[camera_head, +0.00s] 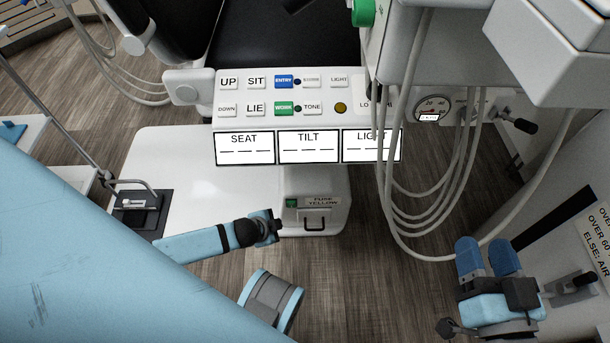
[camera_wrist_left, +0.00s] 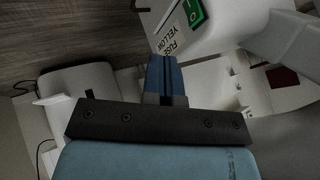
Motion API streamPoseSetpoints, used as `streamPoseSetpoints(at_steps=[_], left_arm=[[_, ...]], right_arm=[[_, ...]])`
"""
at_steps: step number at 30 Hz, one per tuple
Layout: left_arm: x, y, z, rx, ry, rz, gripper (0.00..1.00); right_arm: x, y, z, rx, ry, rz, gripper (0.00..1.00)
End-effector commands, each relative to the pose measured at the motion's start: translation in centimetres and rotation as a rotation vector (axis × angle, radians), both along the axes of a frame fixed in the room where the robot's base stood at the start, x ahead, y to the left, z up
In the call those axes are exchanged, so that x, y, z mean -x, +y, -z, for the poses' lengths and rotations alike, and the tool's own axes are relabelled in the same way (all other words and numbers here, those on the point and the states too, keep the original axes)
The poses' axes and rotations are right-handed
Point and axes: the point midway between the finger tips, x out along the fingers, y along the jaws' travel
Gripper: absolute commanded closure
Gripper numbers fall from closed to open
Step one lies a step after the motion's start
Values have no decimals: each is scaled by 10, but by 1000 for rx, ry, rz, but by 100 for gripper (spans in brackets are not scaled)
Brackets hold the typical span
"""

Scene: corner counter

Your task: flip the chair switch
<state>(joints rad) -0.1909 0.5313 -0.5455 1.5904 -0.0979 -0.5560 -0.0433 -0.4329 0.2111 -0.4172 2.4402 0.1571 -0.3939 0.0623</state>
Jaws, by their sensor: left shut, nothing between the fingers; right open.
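A small green switch (camera_head: 291,203) sits on the white chair base beside a label reading FUSE YELLOW (camera_head: 322,201). In the left wrist view the green switch (camera_wrist_left: 194,12) and the label (camera_wrist_left: 174,38) show at the top, just beyond the fingers. My left gripper (camera_head: 276,222) is just left of and below that switch. Its blue fingers (camera_wrist_left: 164,70) are together and empty; I cannot tell whether they touch the base. My right gripper (camera_head: 488,252) is at the lower right, open and empty, away from the chair. No label in view names a chair switch.
Above are a white button panel (camera_head: 262,120) and three display boxes marked SEAT, TILT and LIGHT. Hanging hoses (camera_head: 420,215) lie between the panel and my right gripper. A black-handled lever (camera_head: 575,283) is on the right wall. A black plate with a lever (camera_head: 135,207) lies at left.

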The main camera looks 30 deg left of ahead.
Motion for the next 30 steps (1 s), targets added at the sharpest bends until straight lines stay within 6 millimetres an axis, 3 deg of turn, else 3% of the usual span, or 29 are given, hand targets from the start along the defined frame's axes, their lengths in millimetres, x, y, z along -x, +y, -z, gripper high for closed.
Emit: streamPoseSetpoints(at_steps=[1,12,17,24,30], left_arm=[[0,3,8,-9,2,3,100],[-1,5,8,-15,4,4,100],[-7,4,17,-15,3,4,100],[-34,0,54,-13,2,4,100],[-60,-4,88,-15,3,4,100]], right_arm=[[1,1,4,-5,-4,-3,50],[1,1,1,-7,-7,-5,50],[1,1,10,1,11,-11,50],[2,4,48,54,102,-48,50],[-12,-4,45,142,-44,-36,50]])
